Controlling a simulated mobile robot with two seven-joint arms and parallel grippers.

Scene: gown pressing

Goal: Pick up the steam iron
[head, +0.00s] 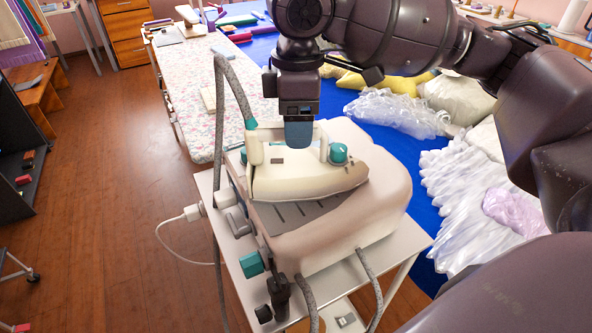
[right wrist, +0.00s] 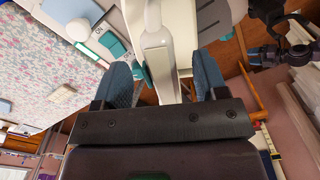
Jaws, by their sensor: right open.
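The steam iron (head: 300,183), cream with teal parts, rests on the cream steam station (head: 375,190) on a small white table. My right gripper (head: 299,141) points down at the iron's handle from above. In the right wrist view my right gripper (right wrist: 162,72) is open, with its blue fingers on either side of the pale handle of the iron (right wrist: 158,45). Gaps show between the fingers and the handle, so it is not gripped. Part of the handle is hidden behind the finger in the head view. My left gripper is not in view.
A grey hose (head: 221,90) rises at the station's left, and a white plug and cable (head: 193,213) hang beside it. A flowered ironing board (head: 190,80) stands behind. A blue table (head: 345,98) with white and yellow garments lies to the right.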

